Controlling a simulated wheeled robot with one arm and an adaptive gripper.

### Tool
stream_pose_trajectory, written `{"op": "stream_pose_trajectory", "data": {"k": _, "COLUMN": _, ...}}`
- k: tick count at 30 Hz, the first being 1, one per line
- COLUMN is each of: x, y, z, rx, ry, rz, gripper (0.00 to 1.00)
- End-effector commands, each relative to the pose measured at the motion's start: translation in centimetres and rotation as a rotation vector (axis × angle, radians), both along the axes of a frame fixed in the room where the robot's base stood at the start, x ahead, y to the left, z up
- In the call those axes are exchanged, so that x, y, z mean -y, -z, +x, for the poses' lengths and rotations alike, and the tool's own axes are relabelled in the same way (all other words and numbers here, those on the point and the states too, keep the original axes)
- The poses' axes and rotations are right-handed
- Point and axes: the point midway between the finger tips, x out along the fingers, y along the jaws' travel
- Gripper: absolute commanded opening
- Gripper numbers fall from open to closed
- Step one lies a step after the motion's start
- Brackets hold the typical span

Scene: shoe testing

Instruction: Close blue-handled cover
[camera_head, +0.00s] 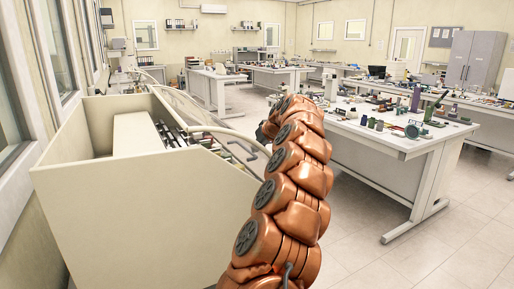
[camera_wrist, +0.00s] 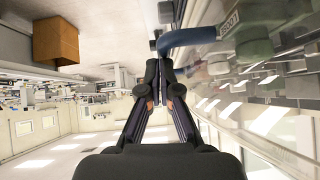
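The blue handle (camera_wrist: 195,37) shows in the wrist view as a thick curved bar, attached at the right to a glossy, see-through panel (camera_wrist: 240,90) that looks like the cover. My gripper (camera_wrist: 159,64) points at the left end of this handle. Its dark fingers lean in to a narrow gap, with their tips at or very near the handle's end. I cannot tell whether they clasp it. In the head view, the beige machine (camera_head: 130,215) stands at left with its top open. A clear curved cover edge (camera_head: 185,100) shows along its far side.
A white workbench (camera_head: 400,140) with many small items stands to the right of my arm. More benches (camera_head: 270,78) and a grey cabinet (camera_head: 475,60) stand farther back. The floor (camera_head: 400,255) at front right is clear. A brown box (camera_wrist: 55,40) shows in the wrist view.

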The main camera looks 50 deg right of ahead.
Motion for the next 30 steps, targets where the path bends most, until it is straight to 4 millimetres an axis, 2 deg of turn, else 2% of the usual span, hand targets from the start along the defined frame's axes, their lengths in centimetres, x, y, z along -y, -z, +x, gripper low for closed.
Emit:
{"op": "stream_pose_trajectory", "data": {"k": 1, "x": 0.0, "y": 1.1, "z": -0.2, "rx": -0.019, "ry": -0.003, "rz": 0.012, "gripper": 0.00}}
{"op": "stream_pose_trajectory", "data": {"k": 11, "x": 0.0, "y": 1.3, "z": -0.3, "rx": -0.024, "ry": -0.003, "rz": 0.016, "gripper": 0.00}}
{"op": "stream_pose_trajectory", "data": {"k": 14, "x": 0.1, "y": 0.5, "z": -0.3, "rx": -0.022, "ry": -0.002, "rz": 0.014, "gripper": 0.00}}
{"op": "stream_pose_trajectory", "data": {"k": 23, "x": 0.5, "y": -4.2, "z": -0.4, "rx": -0.004, "ry": -0.001, "rz": -0.001, "gripper": 0.00}}
{"op": "stream_pose_trajectory", "data": {"k": 30, "x": -0.3, "y": -6.8, "z": -3.4, "rx": -0.001, "ry": -0.002, "rz": -0.002, "gripper": 0.00}}
